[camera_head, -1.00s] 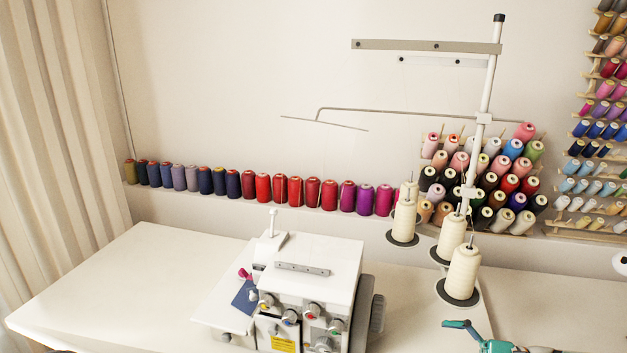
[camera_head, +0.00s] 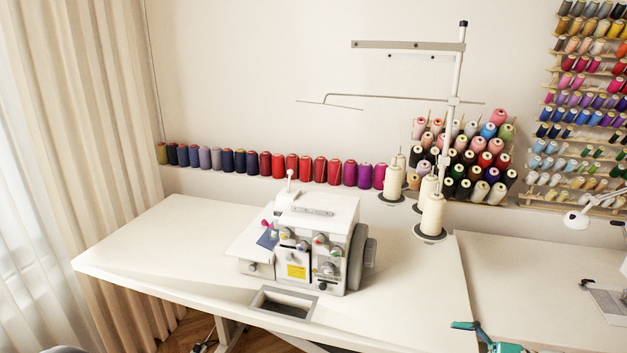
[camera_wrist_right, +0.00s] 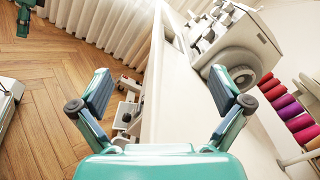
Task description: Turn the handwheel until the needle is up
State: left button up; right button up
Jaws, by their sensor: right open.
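The white sewing machine (camera_head: 318,225) stands upright on the white table, with coloured dials and a yellow label on its front. Its grey handwheel (camera_head: 366,262) is on its right side; the round wheel also shows in the right wrist view (camera_wrist_right: 241,62). The needle cannot be made out. My right gripper (camera_wrist_right: 160,88) is open and empty, its fingers spread, apart from the handwheel. In the head view it is partly cut off at the bottom right, at the table's front. A teal and dark part of my left arm shows at the top left of the wrist view; its jaws are unclear.
The white table (camera_head: 150,245) has clear room left of the machine and a framed opening (camera_head: 285,303) in front. Cream thread cones (camera_head: 432,215) and a tall thread stand (camera_head: 456,90) are behind right. A second table (camera_head: 540,265) stands at the right.

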jog(key=s+a+f+n+g+h+p, duration=0.1)
jog(key=s+a+f+g+h, duration=0.2)
jog(key=s+a+f, duration=0.35)
jog(key=s+a+f+g+h+p, duration=0.2)
jog(key=s+a+f+h, duration=0.2)
jog(key=f, duration=0.6)
pick_arm(q)
notch_tip(320, 180, up, 6)
jog(key=p, duration=0.3)
jog(key=shift+s+r, duration=0.2)
jog(key=shift+s, duration=0.15)
pick_arm(e)
jog(key=s+a+f+n+h, duration=0.2)
jog(key=s+n+h, duration=0.1)
jog(key=s+n, duration=0.2)
jog(key=s+a+f+n+h, duration=0.3)
jog(key=s+n, duration=0.2)
jog(key=s, duration=0.3)
jog(key=shift+s+n+t, duration=0.3)
jog(key=shift+s, duration=0.05)
pick_arm(q)
jog(key=shift+d, duration=0.1)
